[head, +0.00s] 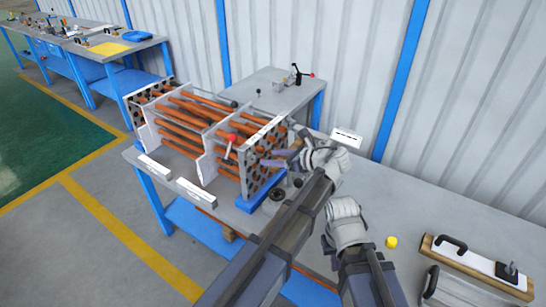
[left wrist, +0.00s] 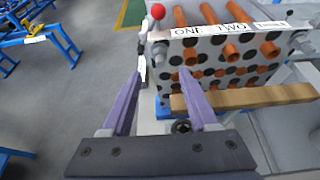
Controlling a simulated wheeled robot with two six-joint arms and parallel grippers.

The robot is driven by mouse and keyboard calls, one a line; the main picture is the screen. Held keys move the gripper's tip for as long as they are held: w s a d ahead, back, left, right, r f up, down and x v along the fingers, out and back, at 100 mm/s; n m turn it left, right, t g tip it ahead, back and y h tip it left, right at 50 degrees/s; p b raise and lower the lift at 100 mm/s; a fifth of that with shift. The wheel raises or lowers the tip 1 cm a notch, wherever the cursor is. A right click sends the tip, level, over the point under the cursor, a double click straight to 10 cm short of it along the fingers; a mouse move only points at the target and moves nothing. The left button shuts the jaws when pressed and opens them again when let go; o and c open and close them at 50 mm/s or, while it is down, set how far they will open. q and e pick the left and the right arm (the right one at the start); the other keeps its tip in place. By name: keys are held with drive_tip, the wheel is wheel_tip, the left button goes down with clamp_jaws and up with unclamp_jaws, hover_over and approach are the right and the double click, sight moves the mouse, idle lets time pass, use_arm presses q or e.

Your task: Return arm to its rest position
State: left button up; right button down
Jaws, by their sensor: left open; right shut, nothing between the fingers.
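My left gripper (head: 272,158) is at the right end of the tube bundle in the head view. In the left wrist view its two purple fingers (left wrist: 163,85) are spread apart with nothing between them. They point at the bundle's perforated end plate (left wrist: 215,60), which bears labels such as "ONE" and "TWO". Orange tubes (head: 178,134) run through pale upright plates in the head view. My right arm is folded low at the right of my left arm; its gripper fingers do not show.
A wooden bar (left wrist: 250,98) lies across the front of the end plate. A red-knobbed clamp (head: 231,139) stands at the bundle's front. At right are a yellow piece (head: 391,242) and a wooden board with a black handle (head: 470,262). The bench (head: 440,215) behind them is mostly clear.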

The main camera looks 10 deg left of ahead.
use_arm(q)
drive_tip(key=shift+s+d+r, duration=0.1)
drive_tip(key=shift+d, duration=0.1)
drive_tip(key=shift+d, duration=0.1)
drive_tip(key=s+a+f+n+g+h, duration=0.2)
drive_tip(key=s+f+n+g+h, duration=0.2)
drive_tip(key=s+f+n+h, duration=0.85)
drive_tip(key=s+d+n, duration=0.5)
drive_tip(key=s+d, duration=0.6)
drive_tip(key=d, duration=0.2)
drive_tip(key=shift+s+d+f+n+g+y, duration=0.25)
drive_tip(key=shift+f+n+g+y, duration=0.1)
drive_tip(key=shift+f+y, duration=0.1)
